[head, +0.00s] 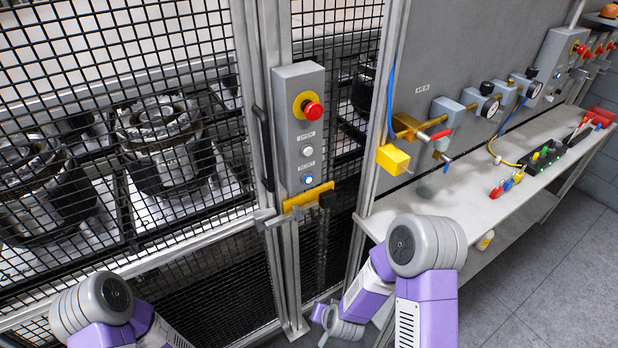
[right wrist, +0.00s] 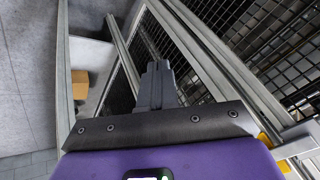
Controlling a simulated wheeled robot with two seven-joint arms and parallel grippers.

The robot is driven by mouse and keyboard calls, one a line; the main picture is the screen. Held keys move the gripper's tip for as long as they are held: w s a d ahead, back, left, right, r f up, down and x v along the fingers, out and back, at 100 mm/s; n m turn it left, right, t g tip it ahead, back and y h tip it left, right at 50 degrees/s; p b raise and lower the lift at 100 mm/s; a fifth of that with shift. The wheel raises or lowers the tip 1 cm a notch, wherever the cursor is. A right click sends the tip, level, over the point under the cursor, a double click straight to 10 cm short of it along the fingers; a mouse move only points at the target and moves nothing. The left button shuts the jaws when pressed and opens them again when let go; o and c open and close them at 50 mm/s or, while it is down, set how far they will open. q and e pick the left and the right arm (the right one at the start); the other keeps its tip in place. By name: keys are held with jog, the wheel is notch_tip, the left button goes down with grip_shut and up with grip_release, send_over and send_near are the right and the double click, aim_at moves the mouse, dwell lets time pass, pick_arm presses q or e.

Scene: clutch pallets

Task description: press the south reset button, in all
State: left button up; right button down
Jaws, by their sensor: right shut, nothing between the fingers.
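A grey control box (head: 299,130) hangs upright on the fence post in the head view. Its blue reset button (head: 308,180) is lit, below a RESET label. A white button (head: 307,152) under an OPEN label sits above it, and a red mushroom button (head: 312,110) on a yellow collar is at the top. My right gripper (right wrist: 158,68) shows in the right wrist view with its fingers shut and empty, apart from the fence frame. The buttons do not show in that view. In the head view my right arm is low, right of the box. My left gripper is out of view.
A yellow latch (head: 308,196) crosses the fence gate just below the box. Mesh fence (head: 60,170) covers the left, with machinery behind it. A workbench (head: 450,205) with valves, gauges and tools stands at the right. The grey floor (head: 560,265) is clear there.

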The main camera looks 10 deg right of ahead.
aim_at(308, 179)
jog(key=w+d+r+m+t+h+p, duration=0.1)
jog(key=w+r+m+t+h, duration=0.15)
jog(key=w+r, duration=0.45)
jog(key=w+d+r+m+t+h, duration=0.1)
jog(key=w+r+m+t, duration=0.15)
jog(key=r, duration=0.75)
notch_tip(308, 179, up, 15)
jog(key=d+m+t+h, duration=0.2)
jog(key=m+t+h, duration=0.1)
jog(key=m+h, duration=0.1)
jog(key=shift+s+d+r+m+p, duration=0.2)
jog(key=shift+m+p, duration=0.25)
jog(key=shift+m, duration=0.35)
jog(key=shift+f, duration=0.1)
jog(key=w+a+p, duration=0.1)
jog(key=w+a, duration=0.2)
jog(key=w, duration=0.5)
jog(key=shift+w, duration=0.15)
jog(key=shift+w+a, duration=0.1)
jog(key=shift+w, duration=0.05)
jog(key=shift+w+a, duration=0.1)
jog(key=shift+w, duration=0.15)
